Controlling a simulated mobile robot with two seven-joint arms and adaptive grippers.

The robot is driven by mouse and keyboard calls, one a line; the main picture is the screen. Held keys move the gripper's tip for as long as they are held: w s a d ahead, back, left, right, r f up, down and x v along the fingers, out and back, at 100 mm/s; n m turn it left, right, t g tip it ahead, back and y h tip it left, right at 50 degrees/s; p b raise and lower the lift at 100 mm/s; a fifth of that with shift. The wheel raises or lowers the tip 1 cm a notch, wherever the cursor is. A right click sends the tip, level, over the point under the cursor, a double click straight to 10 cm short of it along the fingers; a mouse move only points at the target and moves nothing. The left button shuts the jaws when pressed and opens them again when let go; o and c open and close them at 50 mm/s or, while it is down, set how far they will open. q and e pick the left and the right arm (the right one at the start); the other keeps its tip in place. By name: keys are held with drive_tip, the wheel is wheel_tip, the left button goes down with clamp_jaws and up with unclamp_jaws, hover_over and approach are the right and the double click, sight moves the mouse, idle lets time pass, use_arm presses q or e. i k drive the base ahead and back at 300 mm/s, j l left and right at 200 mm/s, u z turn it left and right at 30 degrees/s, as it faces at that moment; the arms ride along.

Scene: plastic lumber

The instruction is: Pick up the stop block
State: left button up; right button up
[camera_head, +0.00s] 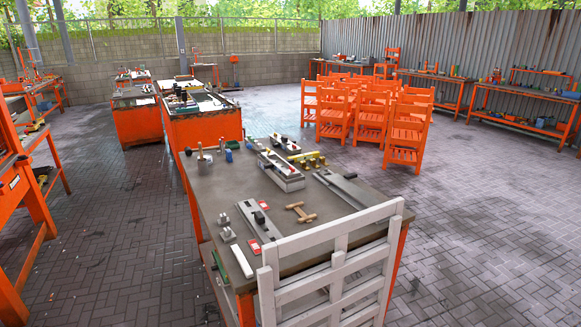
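A grey-topped workbench (218,185) with orange legs stands in front of me and bears several small parts. I cannot tell for sure which one is the stop block. Neither of my grippers is in view.
A pale slatted chair (337,268) stands against the bench's near side and hides part of it. A wooden double-ended piece (299,213) lies mid-bench. Orange chairs (404,135) are clustered behind right. Open paved floor (480,230) lies right of the bench.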

sight(228, 235)
drive_tip(key=j+z, duration=0.15)
drive_tip(key=z, duration=0.25)
drive_tip(key=i+j+z, duration=0.1)
drive_tip(key=z, duration=0.3)
drive_tip(key=j+z, duration=0.15)
drive_tip(key=z, duration=0.25)
drive_tip(key=j+z, duration=0.3)
drive_tip(key=j, duration=0.2)
drive_tip(key=k+j+z, duration=0.25)
drive_tip(key=j, duration=0.2)
drive_tip(key=k+j+z, duration=0.1)
drive_tip(key=j, duration=0.4)
drive_tip(key=j+z, duration=0.1)
drive_tip(key=j, duration=0.4)
drive_tip(key=k, duration=0.05)
